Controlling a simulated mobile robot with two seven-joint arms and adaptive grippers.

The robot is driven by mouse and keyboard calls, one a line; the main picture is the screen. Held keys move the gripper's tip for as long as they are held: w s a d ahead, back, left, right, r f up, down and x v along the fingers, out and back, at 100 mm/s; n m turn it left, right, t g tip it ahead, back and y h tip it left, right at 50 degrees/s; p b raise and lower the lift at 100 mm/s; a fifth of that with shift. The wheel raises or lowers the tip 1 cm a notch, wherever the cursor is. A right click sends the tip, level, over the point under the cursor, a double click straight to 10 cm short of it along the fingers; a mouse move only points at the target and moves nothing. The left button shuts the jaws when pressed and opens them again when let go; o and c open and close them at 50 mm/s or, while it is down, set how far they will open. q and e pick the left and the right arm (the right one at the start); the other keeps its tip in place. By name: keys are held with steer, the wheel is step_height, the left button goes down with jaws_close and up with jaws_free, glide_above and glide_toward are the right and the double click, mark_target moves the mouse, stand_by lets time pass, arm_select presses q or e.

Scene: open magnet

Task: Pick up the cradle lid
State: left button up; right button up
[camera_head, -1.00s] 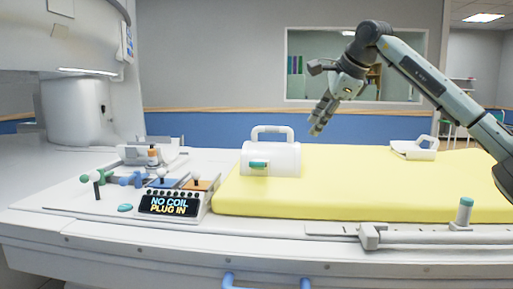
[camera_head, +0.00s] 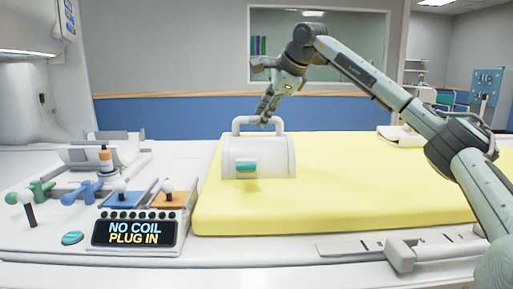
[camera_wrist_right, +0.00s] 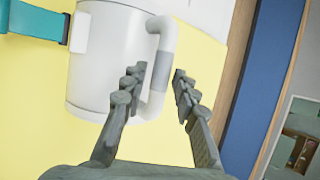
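The cradle lid (camera_head: 272,160), a white rounded shell with a raised loop handle (camera_head: 240,121) and a teal latch (camera_head: 246,167), sits on the yellow mattress (camera_head: 330,200). My right gripper (camera_head: 265,120) points down at the handle's top right. In the right wrist view, the right gripper (camera_wrist_right: 159,74) is open, with a finger on either side of the handle (camera_wrist_right: 165,65); I cannot tell whether they touch it. The lid's white shell (camera_wrist_right: 105,55) is to the left there. My left gripper is not in view.
A console with a "NO COIL PLUG IN" display (camera_head: 135,233) and several coloured plugs stands left of the mattress. Another white handled piece (camera_head: 402,136) lies at the far right. A rail with a block (camera_head: 400,254) runs along the front. The mattress's middle right is clear.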

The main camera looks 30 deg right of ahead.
steer(key=shift+x, duration=1.55)
jaws_close()
steer(key=shift+r, duration=0.15)
